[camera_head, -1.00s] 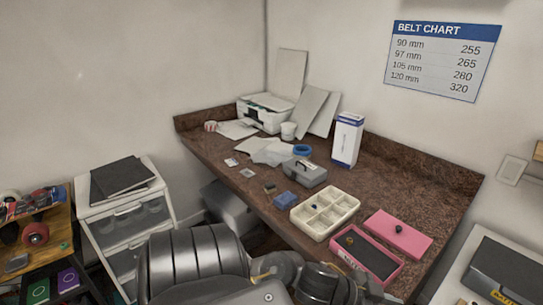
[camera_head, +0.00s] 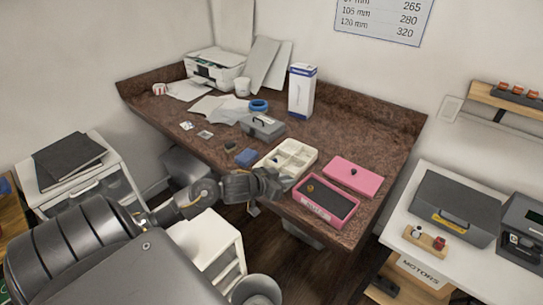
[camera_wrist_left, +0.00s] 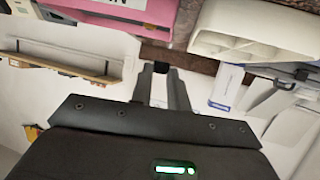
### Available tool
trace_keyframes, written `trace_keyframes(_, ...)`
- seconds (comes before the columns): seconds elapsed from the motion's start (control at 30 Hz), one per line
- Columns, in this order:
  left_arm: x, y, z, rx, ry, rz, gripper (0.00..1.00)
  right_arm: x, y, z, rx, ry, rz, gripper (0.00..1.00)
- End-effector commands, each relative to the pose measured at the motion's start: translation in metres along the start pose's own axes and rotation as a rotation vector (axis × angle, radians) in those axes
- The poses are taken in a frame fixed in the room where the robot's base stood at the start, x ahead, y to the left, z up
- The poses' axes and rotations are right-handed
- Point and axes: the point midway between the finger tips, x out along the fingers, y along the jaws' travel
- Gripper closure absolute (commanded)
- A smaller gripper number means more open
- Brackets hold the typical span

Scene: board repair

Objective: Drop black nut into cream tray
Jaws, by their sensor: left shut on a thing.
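The cream tray (camera_head: 268,166) is a divided box on the brown worktop; a few small coloured bits lie in its compartments. It also shows at the top right of the left wrist view (camera_wrist_left: 255,44). My left gripper (camera_head: 284,184) is at the tray's near side, partly hiding its front corner. In the left wrist view my left gripper (camera_wrist_left: 162,72) is shut on a small black thing, the black nut (camera_wrist_left: 161,67), between its fingertips. The nut is hidden in the head view. My right gripper is not in view.
A pink open box (camera_head: 348,219) with a dark inside and a small brownish piece stands right of the tray. A pink lid (camera_head: 370,185) with a black knob-like piece lies behind it. A grey toolbox (camera_head: 264,130) and blue block (camera_head: 245,158) are left of the tray.

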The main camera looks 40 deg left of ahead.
Motion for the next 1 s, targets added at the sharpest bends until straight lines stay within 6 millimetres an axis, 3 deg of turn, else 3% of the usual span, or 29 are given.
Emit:
trace_keyframes(0.03, 0.003, -0.022, -0.007, -0.009, 0.003, -0.035, 1.0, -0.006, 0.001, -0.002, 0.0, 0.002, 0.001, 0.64)
trace_keyframes(0.1, 0.006, -0.047, -0.012, -0.021, 0.009, -0.077, 1.0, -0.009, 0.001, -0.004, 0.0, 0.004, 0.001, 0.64)
trace_keyframes(0.3, 0.01, -0.087, -0.019, -0.04, 0.024, -0.145, 1.0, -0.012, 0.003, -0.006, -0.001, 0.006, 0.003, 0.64)
trace_keyframes(0.67, 0.013, -0.092, -0.014, -0.041, 0.026, -0.153, 1.0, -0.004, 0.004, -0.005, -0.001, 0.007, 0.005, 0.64)
trace_keyframes(1.0, 0.026, -0.093, 0.016, -0.041, 0.027, -0.152, 1.0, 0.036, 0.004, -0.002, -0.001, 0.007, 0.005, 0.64)
